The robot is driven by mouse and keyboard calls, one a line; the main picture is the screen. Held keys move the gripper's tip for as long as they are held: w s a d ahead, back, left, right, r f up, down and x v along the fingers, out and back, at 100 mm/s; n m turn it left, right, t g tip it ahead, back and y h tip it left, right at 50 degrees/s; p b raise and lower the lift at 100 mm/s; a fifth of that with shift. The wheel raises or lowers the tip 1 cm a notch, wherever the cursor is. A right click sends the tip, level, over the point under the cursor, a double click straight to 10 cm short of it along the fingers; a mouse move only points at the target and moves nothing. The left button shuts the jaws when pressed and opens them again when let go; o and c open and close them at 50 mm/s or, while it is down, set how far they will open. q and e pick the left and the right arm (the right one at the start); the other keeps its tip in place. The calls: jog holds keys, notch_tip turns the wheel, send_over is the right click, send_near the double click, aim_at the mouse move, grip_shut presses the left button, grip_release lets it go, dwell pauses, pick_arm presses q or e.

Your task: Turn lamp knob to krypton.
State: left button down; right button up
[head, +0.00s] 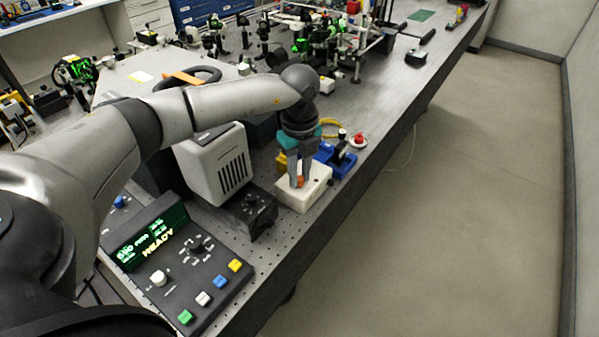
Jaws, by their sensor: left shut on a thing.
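My left gripper (297,183) points down over a white box (318,187) at the bench's right edge. It is shut on a small orange piece (300,181) at the top of that box; the fingers hide most of it. A dark control console (222,283) stands at the near edge, with a lit green display (150,237) whose text is hard to read. A black knob (197,245) sits on the console beside the display, with marks around it too small to read. A black box (262,216) with a dark knob stands between console and white box. My right gripper is out of view.
A grey vented housing (215,165) stands left of the gripper, under my arm. Blue blocks (338,160) and a red button (359,139) lie just beyond the white box. Optics crowd the far bench (385,95). The floor at right is clear.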

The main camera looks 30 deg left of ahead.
pick_arm(q)
jog(key=m, duration=0.9)
jog(key=m+b, duration=0.1)
jog(key=m, duration=0.8)
jog(key=shift+r+m+b, duration=0.1)
jog(key=shift+m+b, duration=0.3)
dwell(0.4)
jog(key=c, duration=0.7)
grip_release()
